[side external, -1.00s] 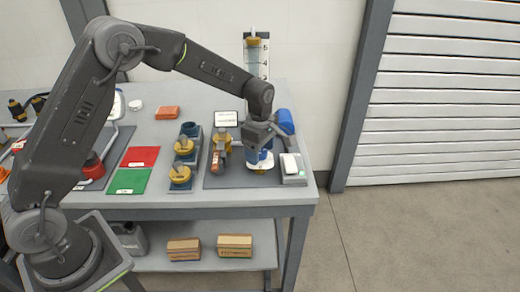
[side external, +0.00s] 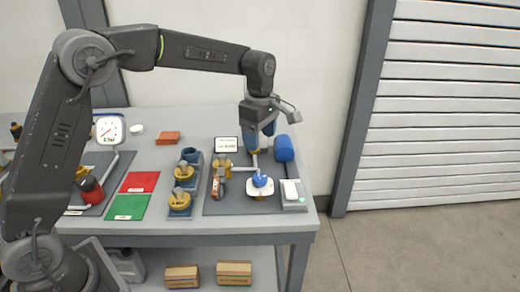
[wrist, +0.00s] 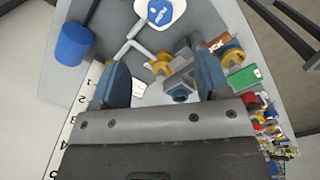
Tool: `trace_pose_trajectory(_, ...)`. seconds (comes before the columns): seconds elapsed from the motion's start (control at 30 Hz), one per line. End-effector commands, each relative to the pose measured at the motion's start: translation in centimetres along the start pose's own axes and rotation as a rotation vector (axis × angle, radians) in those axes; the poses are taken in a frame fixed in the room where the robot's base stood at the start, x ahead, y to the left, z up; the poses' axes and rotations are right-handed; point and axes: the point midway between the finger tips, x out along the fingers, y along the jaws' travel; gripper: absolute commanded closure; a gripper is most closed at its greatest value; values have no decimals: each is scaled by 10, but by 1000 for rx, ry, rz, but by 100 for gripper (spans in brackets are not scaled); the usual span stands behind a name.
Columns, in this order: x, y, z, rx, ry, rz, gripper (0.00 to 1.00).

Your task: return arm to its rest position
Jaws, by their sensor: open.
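My gripper (side external: 260,138) hangs above the back right part of the bench, below my bent forearm. Its blue fingers (wrist: 162,78) are apart with nothing held between them in the wrist view. A white piece with a blue round top (side external: 260,182) sits on the dark mat below the gripper, apart from it. It also shows at the top of the wrist view (wrist: 160,12). My arm is still bent out over the bench, with the upper arm at the left.
A blue cylinder (side external: 285,148) stands right of the gripper. Yellow-and-grey valve parts (side external: 222,168), a small white-topped box (side external: 291,192) and a white sign (side external: 226,144) are nearby. Red (side external: 140,182) and green (side external: 127,207) cards lie left. A numbered white scale (wrist: 82,105) is close in the wrist view.

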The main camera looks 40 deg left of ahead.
Motion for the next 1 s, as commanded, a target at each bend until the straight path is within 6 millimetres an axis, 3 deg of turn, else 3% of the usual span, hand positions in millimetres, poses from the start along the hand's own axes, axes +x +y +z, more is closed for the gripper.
trace_pose_trajectory(0.43, -8, -1, 0, 4, 0, 2, 31)
trace_pose_trajectory(0.57, -21, -12, -3, 76, -4, 26, 31)
trace_pose_trajectory(0.67, -42, -34, -8, 215, -5, 69, 31)
trace_pose_trajectory(0.8, -71, -80, -19, 485, 10, 148, 31)
trace_pose_trajectory(1.0, -92, -152, -35, 883, 73, 261, 31)
